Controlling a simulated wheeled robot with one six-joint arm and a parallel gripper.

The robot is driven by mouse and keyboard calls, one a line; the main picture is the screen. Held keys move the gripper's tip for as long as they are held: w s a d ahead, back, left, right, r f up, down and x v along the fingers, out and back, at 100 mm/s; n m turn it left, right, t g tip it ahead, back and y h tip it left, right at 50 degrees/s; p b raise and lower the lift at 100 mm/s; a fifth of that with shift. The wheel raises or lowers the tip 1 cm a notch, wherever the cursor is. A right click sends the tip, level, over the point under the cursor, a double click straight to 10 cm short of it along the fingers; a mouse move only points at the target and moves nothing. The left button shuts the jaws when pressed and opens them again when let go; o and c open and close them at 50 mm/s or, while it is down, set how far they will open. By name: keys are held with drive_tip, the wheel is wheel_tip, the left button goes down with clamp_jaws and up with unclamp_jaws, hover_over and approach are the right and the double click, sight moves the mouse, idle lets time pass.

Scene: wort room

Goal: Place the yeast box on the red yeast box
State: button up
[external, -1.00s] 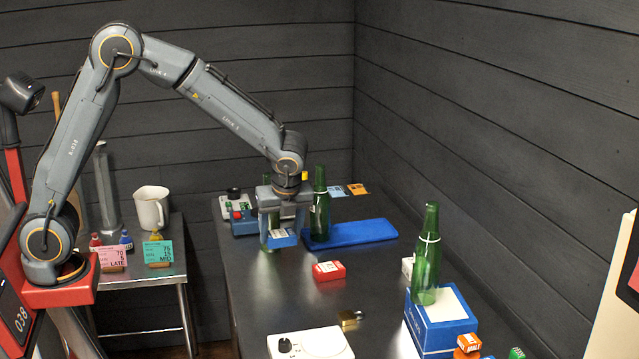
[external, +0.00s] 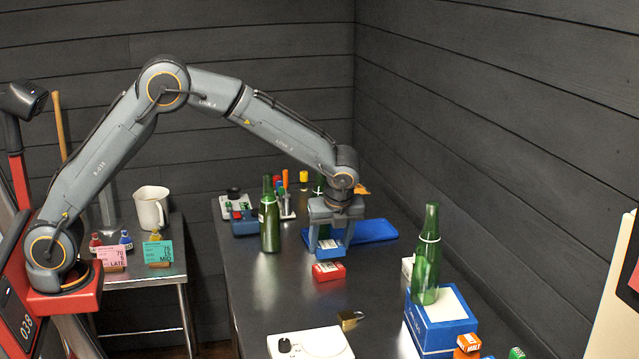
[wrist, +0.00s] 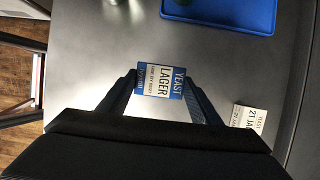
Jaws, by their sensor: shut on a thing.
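My gripper (external: 330,243) points down over the dark table and is shut on the yeast box (external: 329,245), a small blue and white box. In the wrist view the yeast box (wrist: 161,80) shows its "YEAST LAGER" label, between the two fingers of my gripper (wrist: 161,90). The red yeast box (external: 328,271) lies flat on the table, just below the held box in the external view. I cannot tell whether the two boxes touch. The red box does not show in the wrist view.
A green bottle (external: 270,222) stands to the left, another (external: 426,258) on a blue box (external: 441,322) to the right. A padlock (external: 350,319) and a white device (external: 310,344) lie in front.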

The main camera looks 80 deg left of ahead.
sight(330, 255)
drive_tip(key=shift+f+p, duration=0.4)
drive_tip(key=shift+f, duration=1.4)
drive_tip(key=shift+f, duration=0.15)
drive_tip(key=o, duration=1.1)
drive_tip(key=shift+c, duration=0.2)
drive_tip(key=b+v, duration=0.3)
drive_tip(key=v, duration=0.9)
drive_tip(key=s+d+f+n+h, duration=0.1)
drive_tip(key=s+f+n, duration=0.3)
drive_tip(key=s, duration=0.6)
drive_tip(key=s+d+f+n+h, duration=0.1)
drive_tip(key=s+f+n, duration=0.3)
drive_tip(key=s+n, duration=0.4)
drive_tip(key=s+d+f+n+h, duration=0.2)
drive_tip(key=s+f+n, duration=0.3)
drive_tip(key=s, duration=0.9)
drive_tip(key=shift+n+t+h, duration=0.3)
drive_tip(key=shift+n, duration=0.2)
